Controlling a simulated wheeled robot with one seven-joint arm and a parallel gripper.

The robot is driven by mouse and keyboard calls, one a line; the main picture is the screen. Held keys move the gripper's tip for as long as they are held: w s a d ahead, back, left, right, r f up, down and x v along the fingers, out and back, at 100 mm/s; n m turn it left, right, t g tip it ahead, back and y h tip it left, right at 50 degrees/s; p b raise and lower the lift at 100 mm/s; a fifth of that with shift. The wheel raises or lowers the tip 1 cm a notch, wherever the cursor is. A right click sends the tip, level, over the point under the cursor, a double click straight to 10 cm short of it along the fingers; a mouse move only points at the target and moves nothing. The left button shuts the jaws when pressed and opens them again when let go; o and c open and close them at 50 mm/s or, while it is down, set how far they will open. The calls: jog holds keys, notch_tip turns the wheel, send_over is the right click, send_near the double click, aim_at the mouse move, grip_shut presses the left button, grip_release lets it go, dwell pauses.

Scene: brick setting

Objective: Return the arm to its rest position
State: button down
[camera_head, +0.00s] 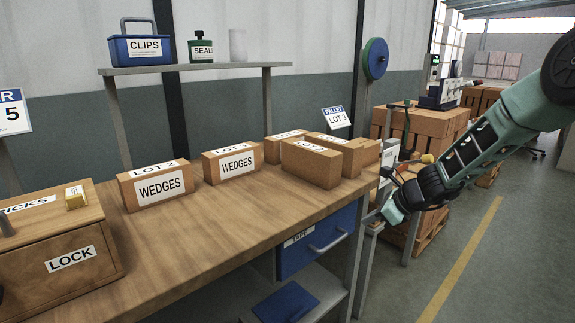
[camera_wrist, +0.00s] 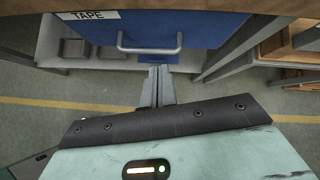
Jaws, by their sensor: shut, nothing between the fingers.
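My gripper (camera_head: 392,211) is at the right in the head view, beyond the right end of the workbench (camera_head: 170,236), with my arm reaching in from the upper right. In the wrist view my gripper (camera_wrist: 157,83) is shut, its fingers together with nothing between them. The blue TAPE drawer (camera_wrist: 205,30) with a grey handle lies in front of the fingers in the wrist view. In the head view the same blue drawer (camera_head: 316,243) looks closed under the bench top. I cannot tell the exact gap between the fingers and the drawer handle.
WEDGES boxes (camera_head: 157,185) and several other cartons stand on the bench. A LOCK box (camera_head: 60,255) is at the left. A shelf (camera_head: 200,69) holds a CLIPS case and a green bottle. Stacked pallets (camera_head: 425,130) stand behind my arm. The floor (camera_head: 480,270) at right is clear.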

jog(key=s+a+r+n+g+p, duration=0.25)
jog(key=s+a+r+n, duration=0.35)
jog(key=s+a+n, duration=0.4)
jog(key=s+a+r+n+g+p, duration=0.25)
jog(key=s+a+r+n, duration=0.45)
jog(key=s, duration=0.6)
jog(key=s+d+r+n+h+p, duration=0.2)
jog(key=s+n, duration=0.6)
jog(key=s, duration=0.1)
jog(key=s+d+r+n+g+h+p, duration=0.1)
jog(key=s+d+r+n+h, duration=0.1)
jog(key=s+n, duration=0.5)
jog(key=s+r+h, duration=0.1)
jog(key=s, duration=0.2)
jog(key=shift+s+d+n+h+p, duration=0.15)
jog(key=shift+s+n+h+p, duration=0.15)
jog(key=shift+n+p, duration=0.1)
